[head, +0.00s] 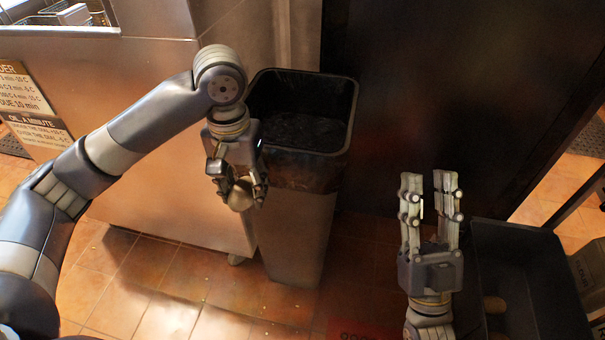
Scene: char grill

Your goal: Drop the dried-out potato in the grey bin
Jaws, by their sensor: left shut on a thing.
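My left gripper (238,190) is shut on a round, pale brown potato (240,197). The fingers cover part of the potato. The grey bin (296,235) is a tall, open-topped container standing on the floor against the counter, with a dark lining inside. In the picture the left gripper and potato overlap the bin's front left side, below its rim. The potato does not appear inside the bin. My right gripper (432,180) is open and empty, to the right of the bin, with its fingers pointing up in the picture.
A metal counter (165,160) with signs (25,95) stands left of the bin. A dark panel (430,95) is behind the bin and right gripper. A dark crate (520,270) sits at the lower right, with a brownish object (494,305) in it. Tiled floor shows at lower left.

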